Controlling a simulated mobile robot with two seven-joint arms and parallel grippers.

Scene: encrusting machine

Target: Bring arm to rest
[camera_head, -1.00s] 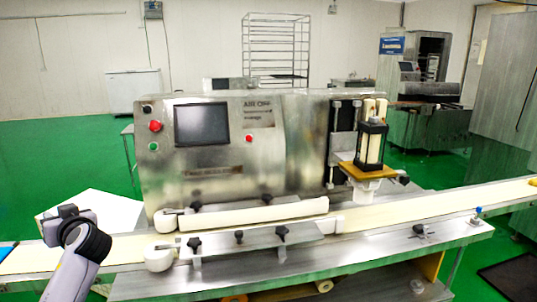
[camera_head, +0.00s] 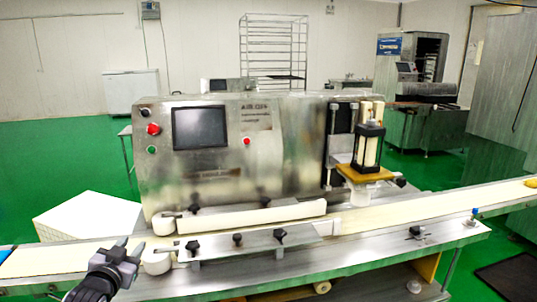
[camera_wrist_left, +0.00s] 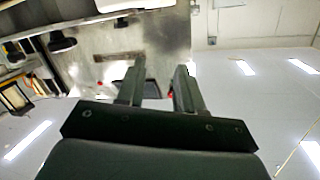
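My left gripper (camera_head: 130,247) is at the lower left of the head view, in front of the near edge of the conveyor and the machine's left end. Its two fingers stand apart with nothing between them. The left wrist view also shows the open, empty fingers (camera_wrist_left: 157,82), with the machine's steel front and screen beyond them, upside down. The encrusting machine (camera_head: 285,150) stands upright in the middle, with a dark screen (camera_head: 200,128) and red and green buttons. My right gripper is not in view.
A pale conveyor belt (camera_head: 430,208) runs along the machine's front, with a white roller bar (camera_head: 250,217) above it. A white box (camera_head: 88,216) stands behind the belt at the left. A wheeled rack (camera_head: 273,50) stands far behind. Green floor is open at the left.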

